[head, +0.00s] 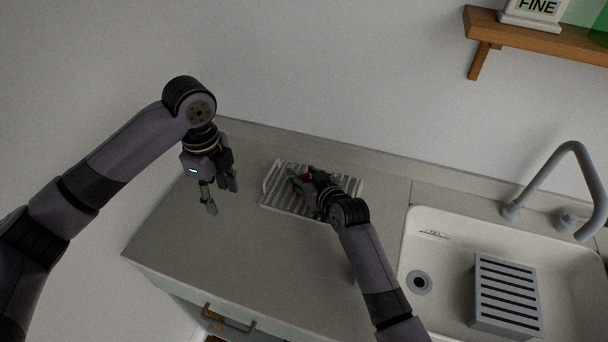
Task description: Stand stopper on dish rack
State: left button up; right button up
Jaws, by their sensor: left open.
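The white slatted dish rack (275,202) lies on the counter left of the sink. My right gripper (300,182) is low over the rack, and its wrist covers part of the slats. My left gripper (221,197) is open and empty, fingers pointing down, above the counter left of the rack.
The counter (245,260) is clear in front of the rack. The sink (412,235) at right has an open drain (419,282), a grey slotted box (507,293) and a grey faucet (571,150). A wooden shelf (540,38) with a sign is above. A wall runs behind the counter.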

dwell(0.3)
jog(key=shift+s+r, duration=0.1)
jog(key=shift+r, duration=0.05)
jog(key=v, duration=1.2)
dwell(1.1)
